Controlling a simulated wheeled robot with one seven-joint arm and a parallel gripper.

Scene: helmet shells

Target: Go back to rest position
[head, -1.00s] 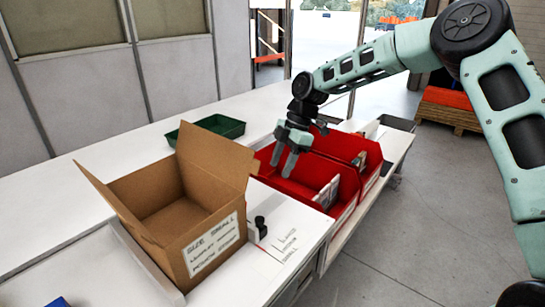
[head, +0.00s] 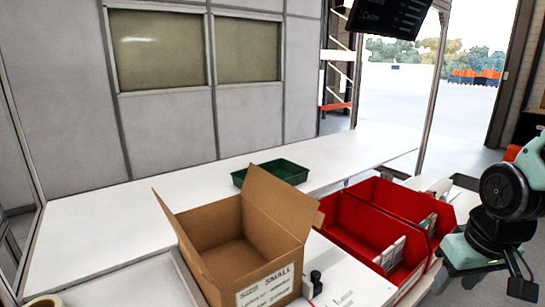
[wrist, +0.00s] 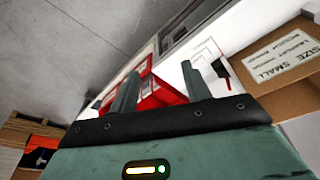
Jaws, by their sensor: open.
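My gripper (wrist: 160,72) shows in the wrist view with its fingers spread apart and nothing between them. In the head view, part of my arm (head: 505,195) is at the right edge, beside the red bins; I cannot make out the fingertips there. In the wrist view the gripper is raised, with a red bin (wrist: 165,95) beyond the fingers and a cardboard box (wrist: 285,65) at the right. The box also shows in the head view (head: 285,205), open and labelled SMALL.
Two red bins (head: 352,228) holding pale items stand right of the box on the white bench (head: 110,225). A green tray (head: 265,178) sits behind the box. A dark screen (head: 390,18) hangs above.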

